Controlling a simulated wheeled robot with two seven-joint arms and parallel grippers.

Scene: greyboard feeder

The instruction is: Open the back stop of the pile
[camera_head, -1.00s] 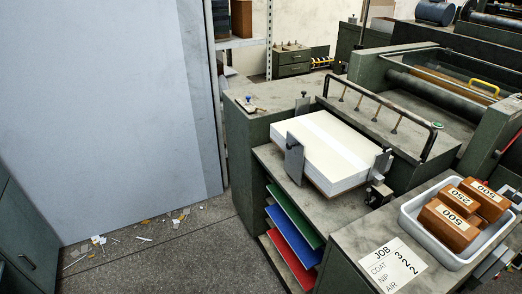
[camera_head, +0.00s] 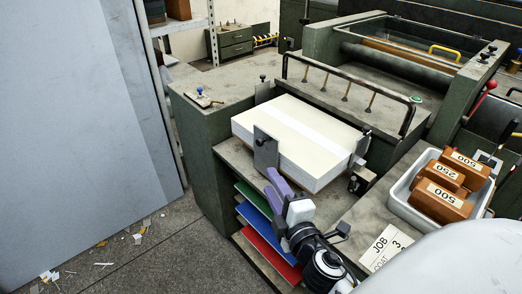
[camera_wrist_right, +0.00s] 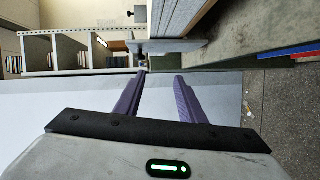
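The pile (camera_head: 300,135) is a thick stack of white sheets on the feeder. The back stop (camera_head: 265,150) is an upright grey metal plate against the pile's near left face; it looks closed against the stack. My right gripper (camera_head: 271,183) is just below and in front of the plate, its purple fingers pointing up toward it. In the right wrist view the two fingers (camera_wrist_right: 160,75) are apart with nothing between them. A grey plate, likely the back stop (camera_wrist_right: 170,46), lies just beyond the fingertips there, apparently apart from them. My left gripper is not in view.
Another metal stop (camera_head: 360,148) stands at the pile's right corner. Green, blue and red boards (camera_head: 265,240) lie on shelves below. A white tray (camera_head: 402,205) with numbered brown blocks stands right. Floor (camera_head: 180,250) at left is open, with paper scraps.

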